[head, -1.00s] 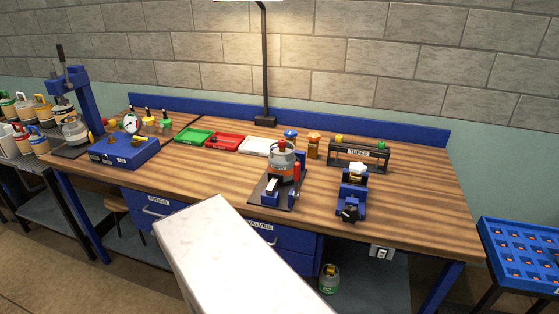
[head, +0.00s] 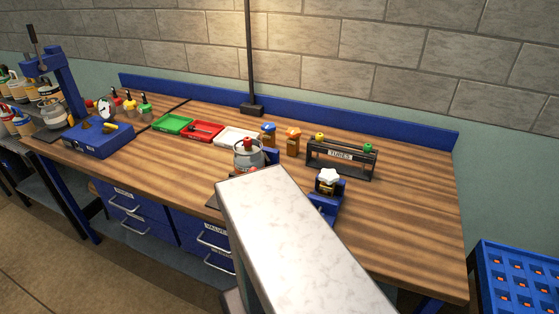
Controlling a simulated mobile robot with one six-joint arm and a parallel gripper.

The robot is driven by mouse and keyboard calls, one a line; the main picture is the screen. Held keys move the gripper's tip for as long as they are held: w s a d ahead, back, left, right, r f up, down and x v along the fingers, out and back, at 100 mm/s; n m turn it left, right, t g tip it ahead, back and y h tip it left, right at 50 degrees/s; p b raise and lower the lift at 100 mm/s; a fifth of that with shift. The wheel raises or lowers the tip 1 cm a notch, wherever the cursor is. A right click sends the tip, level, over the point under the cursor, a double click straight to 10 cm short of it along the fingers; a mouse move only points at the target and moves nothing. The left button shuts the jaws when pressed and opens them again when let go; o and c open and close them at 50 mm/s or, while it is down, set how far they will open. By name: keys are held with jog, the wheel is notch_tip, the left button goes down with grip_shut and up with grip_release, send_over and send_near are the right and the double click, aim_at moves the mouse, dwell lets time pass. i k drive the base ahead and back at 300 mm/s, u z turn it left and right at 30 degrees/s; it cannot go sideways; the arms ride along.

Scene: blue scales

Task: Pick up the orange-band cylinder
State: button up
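More cylinders (head: 14,88) with coloured bands stand at the far left edge, too small and cut off to tell apart surely.
The wooden bench (head: 400,215) holds a blue gauge box (head: 97,142), a green tray (head: 173,124), a red tray (head: 206,131), a white tray (head: 238,137), capped bottles (head: 293,143) and a tubes rack (head: 340,158). A blue crate (head: 515,275) stands at right. The bench's right part is clear.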

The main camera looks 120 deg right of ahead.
aim_at(245, 158)
jog(key=z, duration=0.15)
jog(key=k, duration=0.65)
jog(key=z, duration=0.4)
jog(key=i, duration=0.6)
jog(key=z, duration=0.15)
jog(key=k, duration=0.6)
